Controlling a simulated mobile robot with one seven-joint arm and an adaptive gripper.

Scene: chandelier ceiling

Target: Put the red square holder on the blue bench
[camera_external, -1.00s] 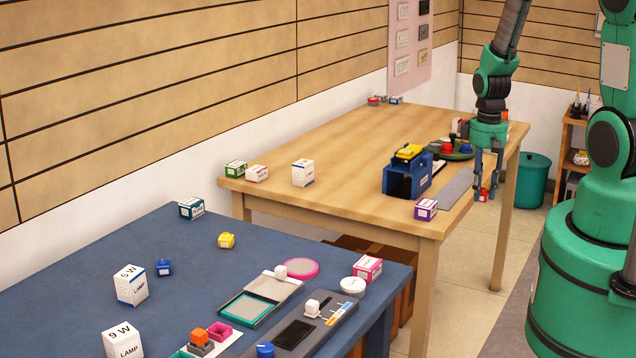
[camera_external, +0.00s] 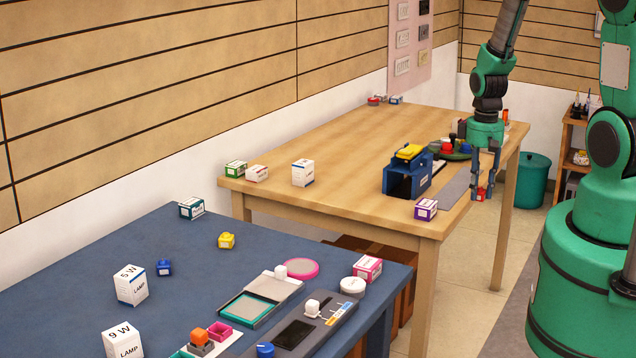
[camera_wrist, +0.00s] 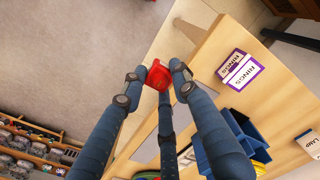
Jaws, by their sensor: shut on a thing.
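My gripper (camera_external: 481,190) is shut on a small red holder (camera_wrist: 158,76), pinched between the blue-grey fingertips in the wrist view. In the external view the holder is a small red patch between the fingers, partly hidden by them. The gripper hangs beside the right edge of the wooden table, and the wrist view shows floor under part of it. The blue bench (camera_external: 75,285) is at the lower left of the external view, apart from the gripper.
The wooden table (camera_external: 345,160) carries a blue box (camera_external: 418,178) and a purple-and-white carton (camera_external: 426,210) near the gripper. The bench holds white lamp boxes (camera_external: 131,286), trays and small blocks. Bare surface shows on the bench's left and middle. A gap separates bench and table.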

